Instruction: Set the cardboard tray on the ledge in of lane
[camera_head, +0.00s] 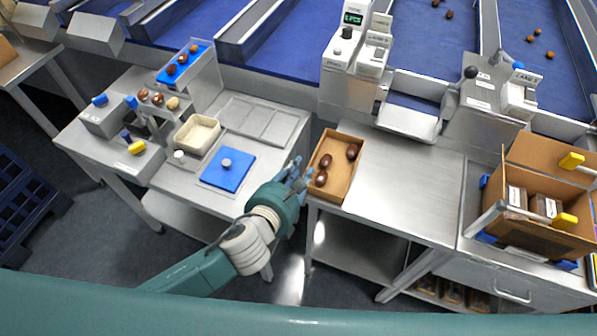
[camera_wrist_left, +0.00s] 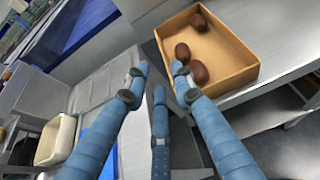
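The cardboard tray (camera_head: 339,174) sits on the left end of the steel table, with a few dark brown dates in it. It also shows in the left wrist view (camera_wrist_left: 226,48), at the upper right. My left gripper (camera_head: 296,174) is just left of the tray, its blue fingers spread and empty. In the left wrist view its fingertips (camera_wrist_left: 160,72) are close to the tray's near wall; I cannot tell whether one touches it. A metal ledge (camera_head: 407,122) juts out at the lane opening behind the table. My right gripper is not in view.
The steel table (camera_head: 400,190) right of the tray is clear. Lane machines (camera_head: 346,65) and (camera_head: 490,100) flank the ledge. An open carton (camera_head: 535,235) stands at the right. A grading bench with a blue mat (camera_head: 228,177) and a cream tub (camera_head: 197,135) is at the left.

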